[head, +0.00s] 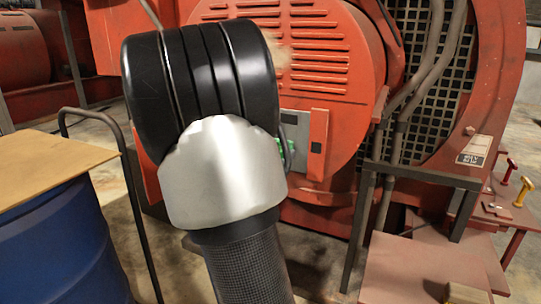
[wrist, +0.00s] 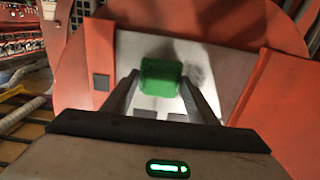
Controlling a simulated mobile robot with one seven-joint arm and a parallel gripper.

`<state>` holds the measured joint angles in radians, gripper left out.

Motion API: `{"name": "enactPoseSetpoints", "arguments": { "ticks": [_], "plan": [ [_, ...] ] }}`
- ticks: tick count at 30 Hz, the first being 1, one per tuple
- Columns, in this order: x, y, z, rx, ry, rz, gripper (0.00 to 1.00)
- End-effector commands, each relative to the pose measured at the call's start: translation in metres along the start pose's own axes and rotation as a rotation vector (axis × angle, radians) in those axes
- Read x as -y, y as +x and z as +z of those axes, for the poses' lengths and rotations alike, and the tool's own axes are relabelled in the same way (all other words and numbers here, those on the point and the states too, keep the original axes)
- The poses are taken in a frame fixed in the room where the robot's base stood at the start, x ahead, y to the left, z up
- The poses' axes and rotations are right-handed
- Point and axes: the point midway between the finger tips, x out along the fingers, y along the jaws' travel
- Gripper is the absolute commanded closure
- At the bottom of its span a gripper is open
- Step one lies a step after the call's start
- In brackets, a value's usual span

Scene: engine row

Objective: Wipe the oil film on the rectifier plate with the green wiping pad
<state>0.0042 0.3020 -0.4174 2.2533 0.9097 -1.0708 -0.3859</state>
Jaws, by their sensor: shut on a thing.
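The green wiping pad (wrist: 160,77) is held between the two fingers of my gripper (wrist: 159,84), with the pale grey rectifier plate (wrist: 225,82) behind it. The pad is at or very close to the plate; I cannot tell whether it touches. A dark smudge (wrist: 198,72) shows just right of the pad; oil film and shadow are hard to tell apart there. In the head view, my arm hides the gripper and most of the plate (head: 296,121). Only a green edge of the pad (head: 284,150) shows beside my arm.
The plate sits on a large red engine housing (head: 345,70) with louvres. A blue drum (head: 60,250) with a wooden board (head: 45,165) stands at left. A dark metal frame (head: 420,174) and reddish steps (head: 425,268) are at right.

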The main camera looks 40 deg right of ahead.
Motion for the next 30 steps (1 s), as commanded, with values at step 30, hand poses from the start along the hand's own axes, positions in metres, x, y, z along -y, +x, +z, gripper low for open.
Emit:
{"name": "enactPoseSetpoints", "arguments": {
  "ticks": [30],
  "plan": [
    [0.011, 0.0, -0.002, -0.002, 0.001, -0.001, 0.65]
  ]
}}
